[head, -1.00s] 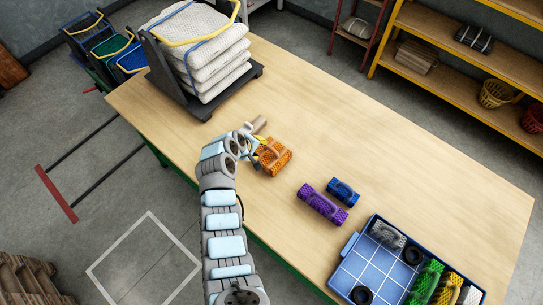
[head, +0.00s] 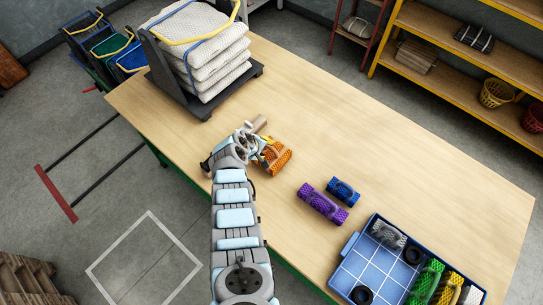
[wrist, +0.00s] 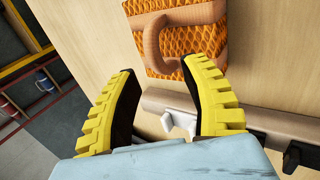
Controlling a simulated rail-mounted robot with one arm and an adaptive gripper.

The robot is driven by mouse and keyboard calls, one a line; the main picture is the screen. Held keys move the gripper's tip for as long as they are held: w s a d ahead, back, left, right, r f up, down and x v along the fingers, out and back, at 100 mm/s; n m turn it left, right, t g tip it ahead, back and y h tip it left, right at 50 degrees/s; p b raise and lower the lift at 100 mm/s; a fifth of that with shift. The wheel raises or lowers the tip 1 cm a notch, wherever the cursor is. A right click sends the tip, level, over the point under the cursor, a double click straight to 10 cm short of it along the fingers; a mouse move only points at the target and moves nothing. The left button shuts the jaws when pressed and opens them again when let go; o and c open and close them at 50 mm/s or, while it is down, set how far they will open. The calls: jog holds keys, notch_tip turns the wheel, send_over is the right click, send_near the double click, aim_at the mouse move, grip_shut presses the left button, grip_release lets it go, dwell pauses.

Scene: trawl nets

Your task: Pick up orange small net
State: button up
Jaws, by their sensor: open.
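The orange small net (head: 276,156) lies on the wooden table, left of the purple and blue nets. In the wrist view the net (wrist: 165,22) shows its orange mesh and a thick tan loop handle, just beyond the fingertips. My gripper (head: 262,147) is close beside the net's left side in the head view, partly covered by my arm. In the wrist view my gripper (wrist: 168,78) has its two yellow ridged fingers spread wide, with nothing between the tips. The lower part of the net's handle reaches toward the gap between the fingers.
A tan rod-like object (wrist: 280,122) lies by the right finger. The purple net (head: 322,203) and blue net (head: 343,191) lie to the right. A blue tray (head: 352,240) holds several nets and black rings. A rack of stacked white nets (head: 208,50) stands behind. The table's middle right is clear.

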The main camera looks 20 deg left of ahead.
aim_at(271, 149)
jog(key=shift+w+d+f, duration=0.1)
jog(key=shift+w+f, duration=0.05)
jog(key=shift+f, duration=0.15)
jog(key=shift+f, duration=0.1)
jog(key=shift+w+d+f+b, duration=0.25)
jog(key=shift+w+f+b, duration=0.2)
jog(key=shift+b, duration=0.15)
jog(key=shift+w+d+f+b, duration=0.25)
jog(key=shift+w+f+b, duration=0.2)
jog(key=shift+b, duration=0.15)
jog(key=shift+b+x, duration=1)
jog(key=shift+b, duration=0.25)
jog(key=shift+w+f+b, duration=0.1)
jog(key=shift+w+b, duration=0.05)
jog(key=shift+b, duration=0.15)
grip_shut()
